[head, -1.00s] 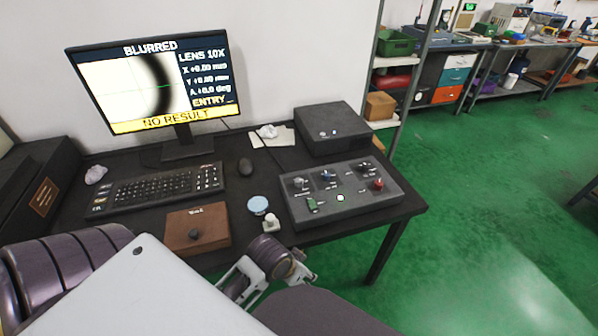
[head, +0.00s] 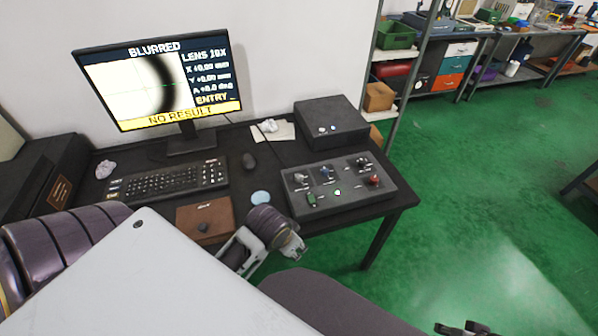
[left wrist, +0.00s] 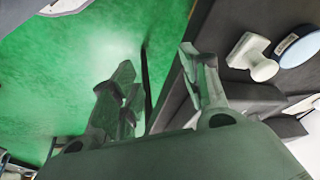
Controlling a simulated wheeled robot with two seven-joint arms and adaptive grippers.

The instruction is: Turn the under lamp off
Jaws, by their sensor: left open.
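The grey control box (head: 340,203) lies on the right part of the desk. A dark piece, apparently my right gripper (head: 467,328), shows at the bottom right.
The monitor (head: 157,80) reads BLURRED and NO RESULT. A white knobbed piece (left wrist: 251,57) lies beside the disc. Green floor is free at right.

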